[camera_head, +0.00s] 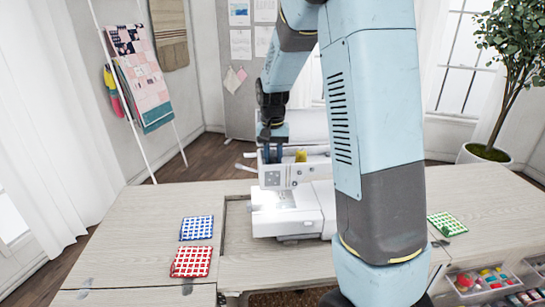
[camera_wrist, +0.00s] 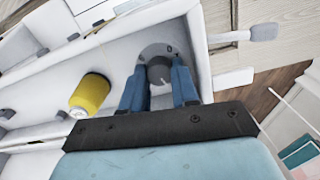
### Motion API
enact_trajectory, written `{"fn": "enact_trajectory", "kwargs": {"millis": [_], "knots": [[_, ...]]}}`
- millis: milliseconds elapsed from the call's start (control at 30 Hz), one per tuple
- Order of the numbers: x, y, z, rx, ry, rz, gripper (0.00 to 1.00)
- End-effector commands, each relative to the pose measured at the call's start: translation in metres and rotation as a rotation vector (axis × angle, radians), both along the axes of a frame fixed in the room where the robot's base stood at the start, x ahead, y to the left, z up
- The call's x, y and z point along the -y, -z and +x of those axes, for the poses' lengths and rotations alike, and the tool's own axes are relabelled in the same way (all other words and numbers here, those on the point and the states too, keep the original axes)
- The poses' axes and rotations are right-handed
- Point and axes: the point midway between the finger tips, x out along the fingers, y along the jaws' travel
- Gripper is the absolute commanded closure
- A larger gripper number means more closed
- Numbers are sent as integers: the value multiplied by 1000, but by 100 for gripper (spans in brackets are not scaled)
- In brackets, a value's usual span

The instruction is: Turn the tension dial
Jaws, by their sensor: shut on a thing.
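The white sewing machine (camera_head: 314,210) stands in the cut-out of the wooden cabinet table, with its lamp lit over the needle plate. In the wrist view, the grey tension dial (camera_wrist: 159,74) sits on a round grey plate in a recess on top of the machine. A small light pointer line shows on the dial. My gripper (camera_wrist: 159,82) has its two blue fingers on either side of the dial, closed against it. In the head view my gripper (camera_head: 272,154) comes down from above onto the machine's top, and the dial is hidden there.
A yellow thread spool (camera_wrist: 91,94) stands on the machine top close beside the fingers. A blue checked cloth (camera_head: 197,228), a red checked cloth (camera_head: 191,262) and a green checked cloth (camera_head: 447,224) lie on the table (camera_head: 130,230). Notions trays (camera_head: 482,280) are at lower right.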

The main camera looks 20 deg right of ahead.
Motion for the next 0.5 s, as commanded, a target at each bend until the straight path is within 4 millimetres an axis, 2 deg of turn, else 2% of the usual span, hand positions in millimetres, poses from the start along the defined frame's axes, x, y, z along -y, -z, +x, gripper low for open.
{"fn": "enact_trajectory", "kwargs": {"millis": [500], "knots": [[-1,-1,1,5,63,0,100]]}}
